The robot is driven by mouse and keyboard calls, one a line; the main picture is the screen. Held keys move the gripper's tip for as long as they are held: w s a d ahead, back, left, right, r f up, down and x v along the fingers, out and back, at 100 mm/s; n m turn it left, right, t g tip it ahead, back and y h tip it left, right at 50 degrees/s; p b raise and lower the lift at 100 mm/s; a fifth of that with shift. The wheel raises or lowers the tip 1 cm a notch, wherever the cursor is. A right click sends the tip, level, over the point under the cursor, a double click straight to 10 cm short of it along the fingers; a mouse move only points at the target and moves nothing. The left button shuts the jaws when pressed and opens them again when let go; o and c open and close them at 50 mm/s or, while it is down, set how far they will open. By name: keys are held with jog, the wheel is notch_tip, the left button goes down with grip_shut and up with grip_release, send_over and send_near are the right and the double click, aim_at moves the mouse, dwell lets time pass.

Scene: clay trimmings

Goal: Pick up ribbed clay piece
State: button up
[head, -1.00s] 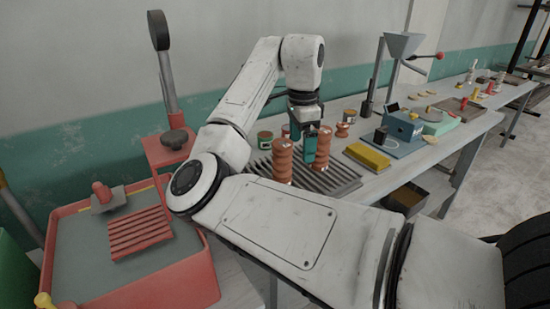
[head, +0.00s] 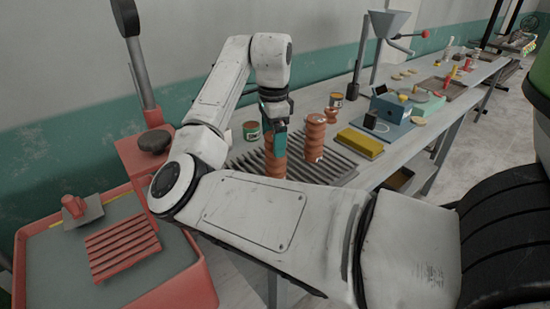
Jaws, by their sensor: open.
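Two upright ribbed orange-brown clay pieces stand on a dark slatted rack (head: 336,166) on the bench. The left ribbed clay piece (head: 271,165) is partly covered by my gripper, and the right ribbed clay piece (head: 314,138) stands clear of it. My gripper (head: 279,150) points down with its teal finger in front of the left piece's right side. It is open. The other finger is hidden, so I cannot tell whether the jaws straddle the piece or whether they touch it.
A yellow block (head: 360,144) lies right of the rack. A small spool-shaped piece (head: 330,115) and a green can (head: 251,131) stand behind it. A red-rimmed tray (head: 185,285) holds a red slatted piece (head: 122,246) at left. A blue device (head: 388,115) stands farther right.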

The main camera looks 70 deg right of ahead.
aim_at(274, 168)
jog(key=f, duration=0.5)
jog(key=shift+s+d+f, duration=0.1)
jog(key=shift+s, duration=0.2)
jog(key=c, duration=1.6)
